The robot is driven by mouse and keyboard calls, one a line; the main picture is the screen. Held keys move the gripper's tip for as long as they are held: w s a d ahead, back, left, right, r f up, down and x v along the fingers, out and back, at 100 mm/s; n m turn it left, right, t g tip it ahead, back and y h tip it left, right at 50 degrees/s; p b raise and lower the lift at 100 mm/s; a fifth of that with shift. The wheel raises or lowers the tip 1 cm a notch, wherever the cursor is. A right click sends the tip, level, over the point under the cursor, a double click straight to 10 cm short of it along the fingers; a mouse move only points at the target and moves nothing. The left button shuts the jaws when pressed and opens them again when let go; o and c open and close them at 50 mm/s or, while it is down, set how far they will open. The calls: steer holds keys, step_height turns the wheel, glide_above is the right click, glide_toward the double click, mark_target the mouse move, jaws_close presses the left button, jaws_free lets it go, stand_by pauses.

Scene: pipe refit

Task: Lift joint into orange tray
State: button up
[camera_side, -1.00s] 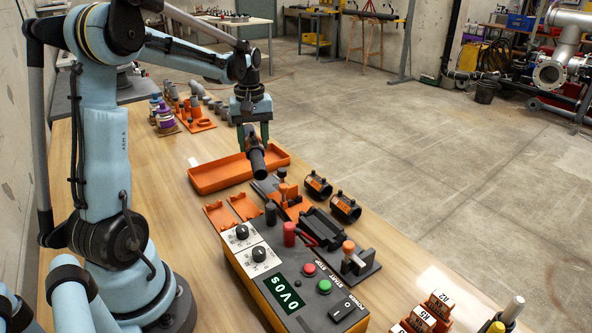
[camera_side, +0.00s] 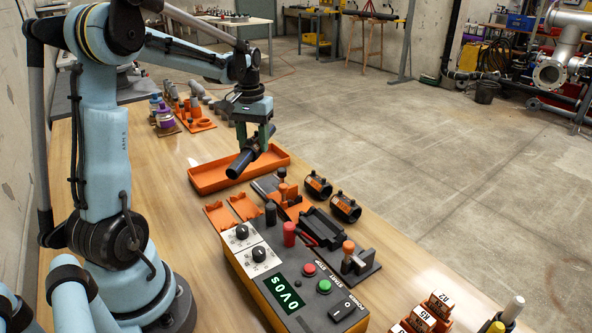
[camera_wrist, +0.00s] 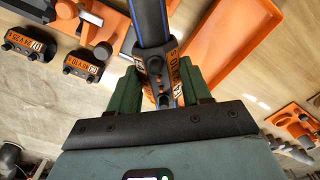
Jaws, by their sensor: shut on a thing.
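My gripper (camera_side: 256,142) is shut on the joint (camera_side: 242,164), a dark pipe piece held above the near side of the tray. In the wrist view the joint (camera_wrist: 150,30) is a black pipe with a blue stripe and an orange-labelled collar, gripped between the green fingers (camera_wrist: 163,85). The joint is tilted, its lower end toward the front left. The orange tray (camera_side: 212,181) lies on the table under and beside it; it also shows in the wrist view (camera_wrist: 262,70). The visible part of the tray is empty.
Two black couplers (camera_side: 318,186) with orange labels stand right of the tray. Orange clamp blocks (camera_side: 290,203) and orange holders (camera_side: 243,206) lie in front of it. Pipe fittings (camera_side: 195,112) stand behind.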

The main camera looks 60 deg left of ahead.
steer(key=m, duration=0.4)
steer(key=shift+m, duration=0.5)
steer(key=m, duration=0.3)
stand_by(0.4)
steer(key=s+a, duration=0.1)
steer(key=a, duration=0.7)
steer(key=shift+a, duration=0.15)
stand_by(0.5)
steer(key=shift+s, duration=0.1)
